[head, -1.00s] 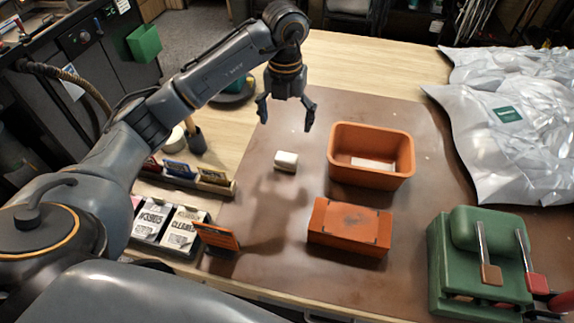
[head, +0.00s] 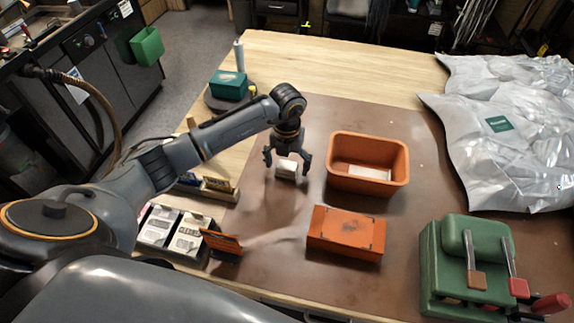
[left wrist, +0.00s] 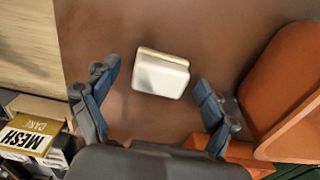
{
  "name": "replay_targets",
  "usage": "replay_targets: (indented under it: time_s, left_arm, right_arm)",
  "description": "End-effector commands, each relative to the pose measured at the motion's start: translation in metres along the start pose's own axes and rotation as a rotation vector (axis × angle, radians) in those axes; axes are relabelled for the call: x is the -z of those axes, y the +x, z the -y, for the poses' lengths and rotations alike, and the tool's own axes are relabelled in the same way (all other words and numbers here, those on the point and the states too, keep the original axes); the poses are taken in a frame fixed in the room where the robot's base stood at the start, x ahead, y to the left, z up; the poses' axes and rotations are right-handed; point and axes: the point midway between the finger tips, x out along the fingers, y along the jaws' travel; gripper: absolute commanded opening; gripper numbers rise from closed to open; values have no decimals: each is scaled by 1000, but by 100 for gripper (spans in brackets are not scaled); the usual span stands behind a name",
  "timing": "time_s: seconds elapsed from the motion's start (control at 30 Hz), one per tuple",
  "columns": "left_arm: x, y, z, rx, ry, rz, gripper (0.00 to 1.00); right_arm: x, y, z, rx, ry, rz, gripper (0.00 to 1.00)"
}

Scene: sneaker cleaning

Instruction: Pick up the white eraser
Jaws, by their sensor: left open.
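The white eraser (head: 287,169) is a small white block lying on the brown mat (head: 270,215), left of the orange bin. In the left wrist view the eraser (left wrist: 161,74) lies ahead of and between the fingertips, tilted slightly. My left gripper (head: 287,165) is open and points down right over the eraser, its fingers on either side of it in the head view. In the left wrist view the open left gripper (left wrist: 155,85) has a gap on both sides of the eraser and does not touch it. My right gripper is not in view.
An orange bin (head: 340,180) with a pale item inside stands close right of the eraser. An orange box (head: 346,232) lies in front. A green device with levers (head: 440,270) and silver bags (head: 530,130) are at right. Small boxes (head: 190,237) stand at left.

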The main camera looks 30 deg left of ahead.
Motion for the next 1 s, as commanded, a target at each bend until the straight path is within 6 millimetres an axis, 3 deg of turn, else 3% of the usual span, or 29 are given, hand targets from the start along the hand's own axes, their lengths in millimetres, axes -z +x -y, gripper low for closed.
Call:
replay_targets:
  time_s: [0.2,0.5,0.53,1.0]
  left_arm:
    - [0,2,0,0,1,1,85]
    - [0,2,0,-1,0,1,26]
    - [0,2,0,-1,0,0,23]
    - [0,-5,0,-2,2,1,22]
  right_arm:
    - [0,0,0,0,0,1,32]
    - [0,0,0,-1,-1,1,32]
    - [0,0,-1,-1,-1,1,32]
    - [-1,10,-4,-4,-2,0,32]
